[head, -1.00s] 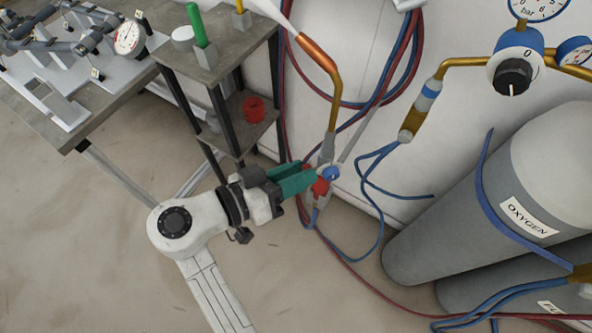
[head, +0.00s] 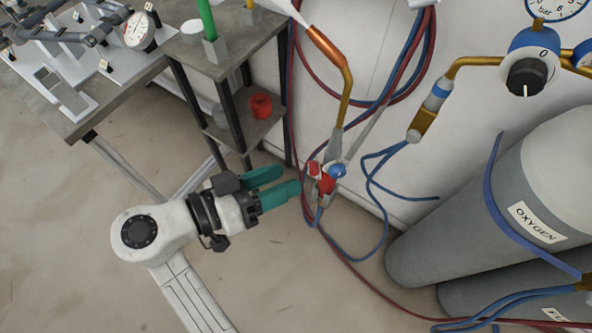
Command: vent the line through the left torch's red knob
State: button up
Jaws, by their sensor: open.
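The torch (head: 348,90) hangs upright by the white wall, with a copper tip, a brass neck and a grey body. Low on it sit a red knob (head: 326,184) and a blue knob (head: 337,171). A smaller red part (head: 314,169) shows just left of them. My gripper (head: 290,180) has teal fingers and is open, with a gap between them. Its fingertips are left of the red knob and look apart from it, with nothing between them. Exact depth between fingertips and knob is hard to tell.
Red and blue hoses (head: 372,205) hang below and behind the torch. A shelf stand (head: 243,125) with a red cup (head: 261,106) stands behind my gripper. The floor at lower left is clear.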

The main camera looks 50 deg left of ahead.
jog(key=v, duration=0.5)
jog(key=shift+s, duration=0.35)
jog(key=shift+w, duration=0.1)
